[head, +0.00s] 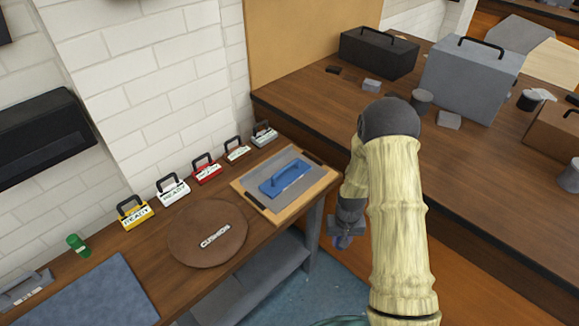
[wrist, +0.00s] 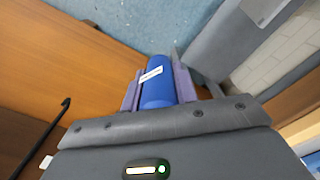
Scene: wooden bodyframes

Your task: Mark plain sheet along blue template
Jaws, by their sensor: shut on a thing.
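My gripper (head: 346,228) hangs to the right of the workbench, beyond its right end and apart from the board. In the wrist view my gripper (wrist: 158,88) is shut on a blue marker (wrist: 158,90), a cylinder with a white label; its far end points away from the wrist. The marker shows small and partly hidden in the head view (head: 343,242). The blue template (head: 286,178), with a raised handle, lies on the plain grey sheet (head: 258,184). The sheet lies on a wooden board (head: 320,184) with dark strips at two ends.
A round brown cushion pad (head: 185,238) lies left of the board. Several handled tags, including a red one (head: 206,172), stand along the wall. A green bottle (head: 77,245) and blue mat (head: 90,298) are farther left. A large brown bench (head: 330,105) holds boxes behind my arm.

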